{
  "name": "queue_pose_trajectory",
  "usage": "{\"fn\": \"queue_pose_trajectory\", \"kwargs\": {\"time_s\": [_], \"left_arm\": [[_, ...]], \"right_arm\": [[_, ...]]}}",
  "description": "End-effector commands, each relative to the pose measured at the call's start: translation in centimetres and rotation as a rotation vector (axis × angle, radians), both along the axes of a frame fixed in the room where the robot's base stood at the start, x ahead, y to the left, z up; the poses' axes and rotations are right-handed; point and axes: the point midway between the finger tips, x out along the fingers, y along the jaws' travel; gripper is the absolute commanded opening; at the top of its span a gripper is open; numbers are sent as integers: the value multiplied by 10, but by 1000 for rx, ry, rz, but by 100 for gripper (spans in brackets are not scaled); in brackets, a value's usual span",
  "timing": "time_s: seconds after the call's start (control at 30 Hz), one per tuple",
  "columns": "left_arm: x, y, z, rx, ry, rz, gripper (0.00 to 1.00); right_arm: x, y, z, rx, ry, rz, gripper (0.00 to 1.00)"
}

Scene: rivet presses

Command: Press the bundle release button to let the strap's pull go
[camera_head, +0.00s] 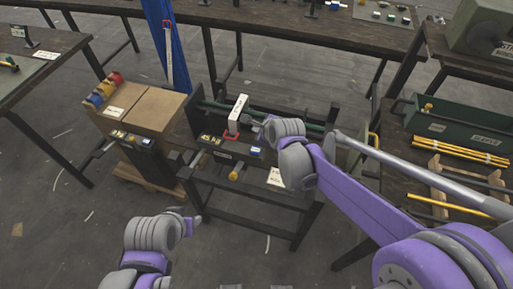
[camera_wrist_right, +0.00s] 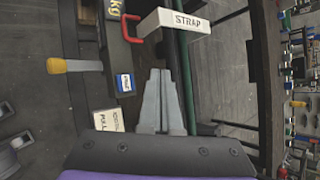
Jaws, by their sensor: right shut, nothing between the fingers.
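The white block marked STRAP (camera_head: 237,114) with a red loop handle (camera_head: 231,137) stands on the dark press frame (camera_head: 212,128). It also shows at the top of the right wrist view (camera_wrist_right: 177,27). My right gripper (camera_head: 263,125) is shut and empty, just right of the block over the frame; in the wrist view its fingertips (camera_wrist_right: 160,72) are below the block and apart from it. A blue label plate (camera_wrist_right: 124,83) and a yellow-ended knob (camera_wrist_right: 60,66) are on the frame's front side. I cannot tell which part is the release button. My left gripper (camera_head: 191,216) is low, away from the frame; its opening is unclear.
A brown box (camera_head: 155,108) with coloured pieces stands left of the frame. A green bin (camera_head: 455,130) and yellow rods (camera_head: 460,150) are on the bench at right. A long table (camera_head: 290,30) is behind.

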Motion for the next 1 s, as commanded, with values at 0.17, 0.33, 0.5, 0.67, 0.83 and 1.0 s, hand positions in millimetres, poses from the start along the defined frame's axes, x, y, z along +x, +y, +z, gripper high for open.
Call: {"fn": "queue_pose_trajectory", "kwargs": {"time_s": [0.17,0.33,0.5,0.67,0.83,1.0], "left_arm": [[0,0,-1,0,0,0,50],[0,0,-2,0,1,0,50],[-2,0,-9,0,5,0,50],[-6,0,-23,0,11,0,50],[-9,0,-41,0,18,0,50],[-12,0,-59,0,24,0,50]], "right_arm": [[0,0,0,0,0,0,0],[-1,0,-2,0,1,1,0],[-1,0,-12,-1,1,1,0],[-1,0,-29,-1,2,1,0],[-1,0,-55,-1,2,1,0],[-1,0,-78,-2,2,2,0]]}}
